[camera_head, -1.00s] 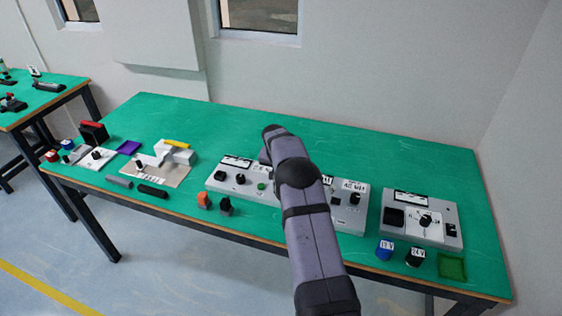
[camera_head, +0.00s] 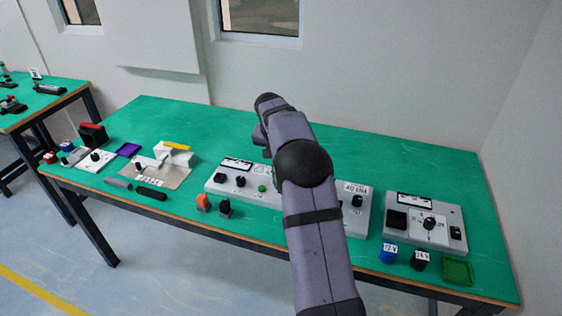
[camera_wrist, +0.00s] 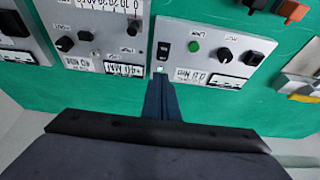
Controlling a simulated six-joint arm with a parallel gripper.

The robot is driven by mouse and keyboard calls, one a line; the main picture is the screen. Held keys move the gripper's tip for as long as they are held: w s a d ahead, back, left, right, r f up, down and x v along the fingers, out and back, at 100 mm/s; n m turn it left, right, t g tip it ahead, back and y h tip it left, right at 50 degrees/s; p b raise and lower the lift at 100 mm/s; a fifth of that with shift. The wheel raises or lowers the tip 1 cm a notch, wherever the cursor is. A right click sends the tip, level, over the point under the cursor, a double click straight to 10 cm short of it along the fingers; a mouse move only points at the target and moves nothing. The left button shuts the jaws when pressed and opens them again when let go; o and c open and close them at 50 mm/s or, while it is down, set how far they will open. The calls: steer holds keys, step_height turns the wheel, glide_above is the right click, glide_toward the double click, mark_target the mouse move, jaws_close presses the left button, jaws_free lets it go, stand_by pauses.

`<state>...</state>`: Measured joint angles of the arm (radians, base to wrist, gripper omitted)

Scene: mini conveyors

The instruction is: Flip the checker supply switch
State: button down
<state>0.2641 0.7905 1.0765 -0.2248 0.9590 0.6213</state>
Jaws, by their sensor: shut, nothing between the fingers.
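A grey control box (camera_head: 213,186) on the green table carries black knobs and a green button (camera_head: 262,188). In the wrist view this box (camera_wrist: 235,82) also shows a black rocker switch (camera_wrist: 163,50) with a small bright patch below it. I cannot read which label marks the checker supply. My gripper (camera_wrist: 160,80) is shut and empty, its fingertips at the box edge just below the bright patch in the wrist view. I cannot tell whether they touch the box. In the head view my arm hides the fingertips and the rocker.
A second box (camera_wrist: 142,45) with knobs stands close beside the first. A third box (camera_head: 398,234) with a dial is farther right, near blue (camera_head: 388,254) and black (camera_head: 420,260) cylinders and a green tray (camera_head: 457,271). Orange (camera_head: 203,202) and black pieces stand in front. The table behind is clear.

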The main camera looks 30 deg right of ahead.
stand_by(0.3)
steer(key=b, duration=0.1)
steer(key=w+d+b, duration=0.1)
steer(key=shift+r+b, duration=0.25)
steer(key=shift+b, duration=0.1)
steer(key=shift+f, duration=0.1)
steer(key=p+x, duration=0.5)
steer(key=x, duration=0.8)
steer(key=shift+s+a+f, duration=0.1)
steer(key=shift+f, duration=0.4)
steer(key=shift+f, duration=0.1)
